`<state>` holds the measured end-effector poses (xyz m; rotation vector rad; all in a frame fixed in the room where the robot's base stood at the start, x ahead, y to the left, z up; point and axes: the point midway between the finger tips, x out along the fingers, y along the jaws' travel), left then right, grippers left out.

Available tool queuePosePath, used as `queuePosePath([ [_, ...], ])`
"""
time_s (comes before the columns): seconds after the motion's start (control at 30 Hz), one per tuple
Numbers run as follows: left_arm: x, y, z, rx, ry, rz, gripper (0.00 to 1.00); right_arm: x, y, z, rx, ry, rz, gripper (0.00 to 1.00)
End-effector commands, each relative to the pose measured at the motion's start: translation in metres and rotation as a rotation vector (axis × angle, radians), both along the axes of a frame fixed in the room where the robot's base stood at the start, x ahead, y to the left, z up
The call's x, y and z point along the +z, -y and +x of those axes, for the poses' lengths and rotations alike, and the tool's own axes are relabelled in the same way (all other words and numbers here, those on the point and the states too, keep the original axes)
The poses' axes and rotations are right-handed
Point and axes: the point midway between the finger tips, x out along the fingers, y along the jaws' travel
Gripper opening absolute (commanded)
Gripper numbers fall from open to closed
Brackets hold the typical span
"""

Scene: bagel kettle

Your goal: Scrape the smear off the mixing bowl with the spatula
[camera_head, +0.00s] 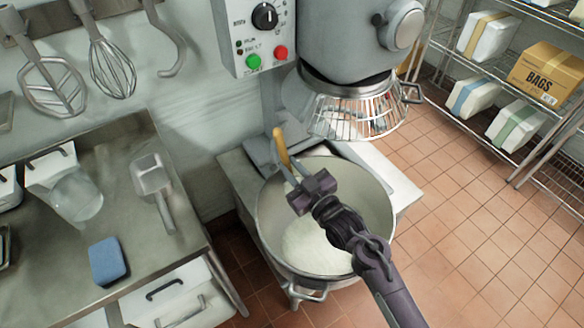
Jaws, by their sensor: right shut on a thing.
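The large metal mixing bowl (380,213) stands below the mixer head, with pale dough or flour (318,248) in its bottom. My right gripper (288,170) reaches in from the lower right, over the bowl's far left part. It is shut on a yellow-orange piece that I take for the spatula (281,147), which points up and away past the bowl's rim. The rest of the spatula is hidden or too small to make out. I cannot pick out the smear on the bowl wall. My left gripper is not in view.
The mixer (350,40) with its wire guard (358,117) hangs just behind the bowl. A steel table (130,215) at left holds a scoop (153,180), a clear container (77,196) and a blue sponge (108,261). A wire shelf stands at right above open tiled floor.

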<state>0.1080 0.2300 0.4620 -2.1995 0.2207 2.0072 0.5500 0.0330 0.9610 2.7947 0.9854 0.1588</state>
Motion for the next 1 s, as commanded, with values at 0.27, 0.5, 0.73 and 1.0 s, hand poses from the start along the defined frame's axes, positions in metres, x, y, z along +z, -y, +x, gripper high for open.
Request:
queuePosePath([
  [0.27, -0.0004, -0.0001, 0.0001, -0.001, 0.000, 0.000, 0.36, 0.0003, -0.0003, 0.0006, 0.000, 0.001, 0.001, 0.00],
  [0.5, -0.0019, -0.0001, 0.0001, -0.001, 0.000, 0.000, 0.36, -0.0001, -0.0021, 0.0027, 0.000, 0.001, 0.001, 0.00],
  [0.73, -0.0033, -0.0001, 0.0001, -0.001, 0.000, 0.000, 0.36, 0.0000, -0.0038, 0.0049, -0.001, 0.001, 0.001, 0.00],
  [1.0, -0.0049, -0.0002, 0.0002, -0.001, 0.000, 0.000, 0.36, 0.0000, -0.0057, 0.0076, -0.001, 0.001, 0.001, 0.00],
])
